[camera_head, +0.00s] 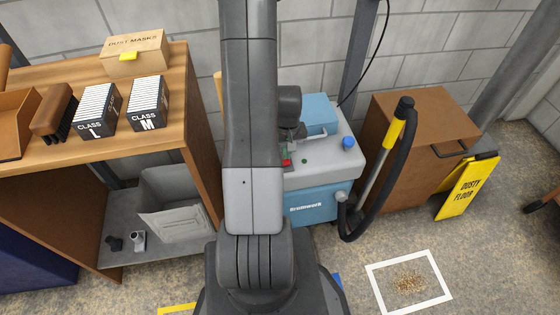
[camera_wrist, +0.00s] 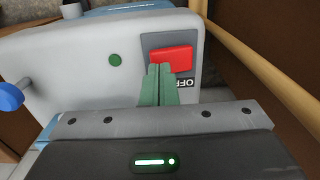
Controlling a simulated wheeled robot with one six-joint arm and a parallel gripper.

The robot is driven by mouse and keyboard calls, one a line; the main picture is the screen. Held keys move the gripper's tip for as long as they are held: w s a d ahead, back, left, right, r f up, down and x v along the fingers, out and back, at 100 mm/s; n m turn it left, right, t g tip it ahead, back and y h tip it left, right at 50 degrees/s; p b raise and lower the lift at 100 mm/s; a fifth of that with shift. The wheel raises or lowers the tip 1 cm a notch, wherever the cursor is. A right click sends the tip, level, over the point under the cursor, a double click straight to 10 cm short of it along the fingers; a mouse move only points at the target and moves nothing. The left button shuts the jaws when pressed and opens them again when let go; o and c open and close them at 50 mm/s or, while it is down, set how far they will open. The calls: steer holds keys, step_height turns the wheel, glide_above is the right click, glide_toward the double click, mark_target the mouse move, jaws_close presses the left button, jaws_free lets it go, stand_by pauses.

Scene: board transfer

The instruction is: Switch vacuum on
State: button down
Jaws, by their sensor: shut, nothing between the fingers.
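The vacuum (camera_head: 318,200) is a blue and light grey machine behind my arm, with a hose on its right side. Its red switch (camera_wrist: 180,56) sits on a dark grey plate on the grey top, and shows partly in the head view (camera_head: 287,162). An OFF label (camera_wrist: 187,82) is beside the switch and partly covered. My gripper (camera_wrist: 159,68) has its green fingers shut together, empty, with the tips at the lower left edge of the switch. I cannot tell whether they touch it. A round green spot (camera_wrist: 115,59) is left of the switch.
A blue knob (camera_head: 348,142) rises from the vacuum's right side. A brown cabinet (camera_head: 412,140) and a yellow floor sign (camera_head: 468,186) stand to the right. A wooden shelf (camera_head: 185,100) with boxes stands left. A white floor frame (camera_head: 375,292) surrounds debris.

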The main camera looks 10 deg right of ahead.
steer(key=shift+f+b, duration=0.6)
steer(key=shift+f, duration=0.15)
steer(key=shift+r, duration=0.1)
steer(key=shift+r+p, duration=2.45)
steer(key=shift+r, duration=1.05)
steer(key=shift+f, duration=0.15)
step_height(320, 180, down, 7)
steer(key=b, duration=0.5)
steer(key=shift+r, duration=0.2)
